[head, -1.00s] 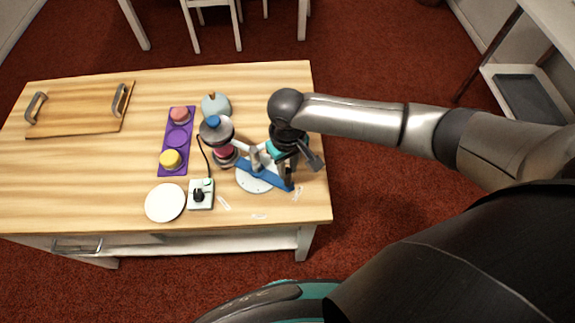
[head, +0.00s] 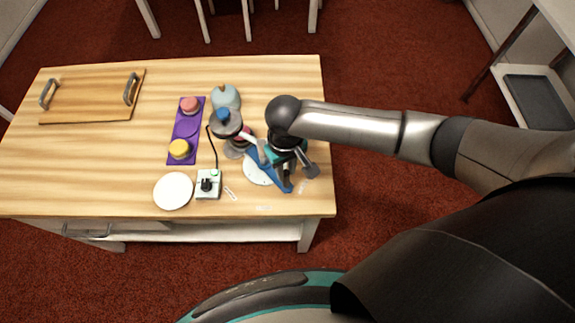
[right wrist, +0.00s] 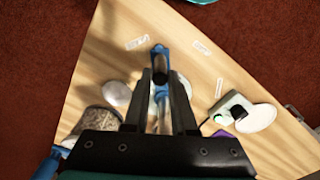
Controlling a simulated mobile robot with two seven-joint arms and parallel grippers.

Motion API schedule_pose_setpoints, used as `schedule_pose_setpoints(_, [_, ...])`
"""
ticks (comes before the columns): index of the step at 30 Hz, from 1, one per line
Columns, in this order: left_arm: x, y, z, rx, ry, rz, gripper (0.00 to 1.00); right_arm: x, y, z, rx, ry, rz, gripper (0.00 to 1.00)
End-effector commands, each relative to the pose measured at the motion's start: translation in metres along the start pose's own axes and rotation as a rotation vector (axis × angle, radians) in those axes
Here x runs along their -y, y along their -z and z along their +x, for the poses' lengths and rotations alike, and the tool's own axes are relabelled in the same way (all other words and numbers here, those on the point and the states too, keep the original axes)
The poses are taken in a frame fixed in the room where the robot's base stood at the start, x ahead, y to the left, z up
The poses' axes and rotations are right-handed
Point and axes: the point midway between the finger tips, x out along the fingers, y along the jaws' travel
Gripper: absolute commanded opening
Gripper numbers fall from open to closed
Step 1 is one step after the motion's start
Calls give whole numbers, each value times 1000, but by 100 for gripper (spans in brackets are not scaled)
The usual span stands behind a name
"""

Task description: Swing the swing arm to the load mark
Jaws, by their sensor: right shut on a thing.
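The blue swing arm (head: 283,184) lies across a white round plate (head: 257,175) near the table's right edge, its end pointing to the front right. My right gripper (head: 287,165) is over it. In the right wrist view, my right gripper (right wrist: 165,78) is shut on an upright post on the swing arm (right wrist: 159,50). Pale marks lie on the table around the plate: one at left (head: 231,193), one at front (head: 263,208), one at right (head: 303,187). Their lettering is too small to read, so I cannot tell which is the load mark. My left gripper is out of view.
A control box with a black knob and green light (head: 208,184) stands left of the plate, beside a white dish (head: 173,191). A blue-topped grey device (head: 228,122) and a purple tray (head: 187,127) stand behind. A wooden board (head: 92,97) lies at the far left.

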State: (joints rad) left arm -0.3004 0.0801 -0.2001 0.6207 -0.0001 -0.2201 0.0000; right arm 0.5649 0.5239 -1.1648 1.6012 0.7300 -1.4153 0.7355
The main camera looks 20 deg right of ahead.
Motion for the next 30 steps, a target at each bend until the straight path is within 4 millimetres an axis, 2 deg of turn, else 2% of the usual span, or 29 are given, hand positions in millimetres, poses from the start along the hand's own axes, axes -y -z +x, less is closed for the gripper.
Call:
schedule_pose_setpoints(5, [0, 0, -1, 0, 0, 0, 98, 4, 0, 0, 0, 1, -1, 0])
schedule_pose_setpoints(16, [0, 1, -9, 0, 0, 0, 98, 28, -1, 0, 0, 1, -1, 0])
schedule_pose_setpoints(30, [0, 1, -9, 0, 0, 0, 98, 33, 0, 1, 0, 0, 0, 0])
